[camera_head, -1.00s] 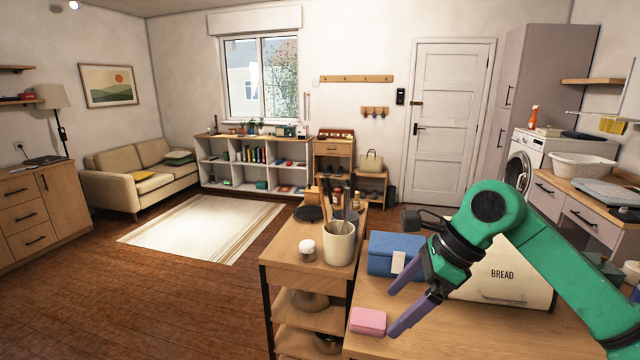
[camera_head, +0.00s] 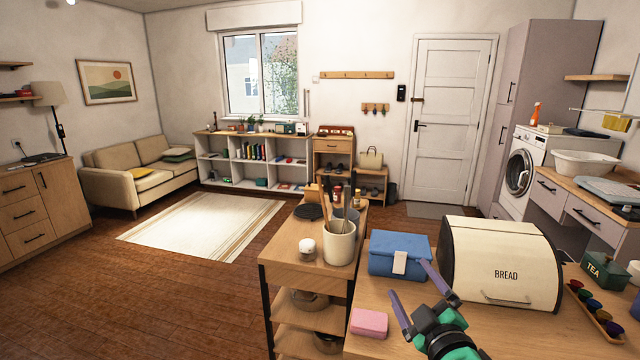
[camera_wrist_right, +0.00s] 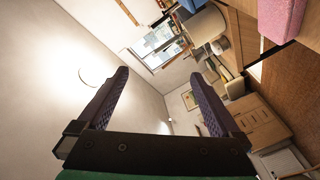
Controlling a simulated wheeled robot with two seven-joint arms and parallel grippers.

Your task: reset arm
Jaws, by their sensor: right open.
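My right gripper (camera_head: 413,289) is in the lower right of the head view, above the counter. Its two purple fingers are spread and point up and away, with nothing between them. In the right wrist view the open fingers (camera_wrist_right: 163,92) frame the wall and ceiling of the room. In the head view the fingers appear close to the blue box (camera_head: 399,253) and the pink sponge (camera_head: 369,322), but no contact shows. My left gripper is not in the head view.
The counter (camera_head: 385,293) holds a cream bread box (camera_head: 502,262), a green tea tin (camera_head: 603,269) and a rack of coloured capsules (camera_head: 597,312). A wooden shelf cart (camera_head: 284,251) carries a utensil crock (camera_head: 339,243) and a white-lidded jar (camera_head: 307,248). Open floor lies left.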

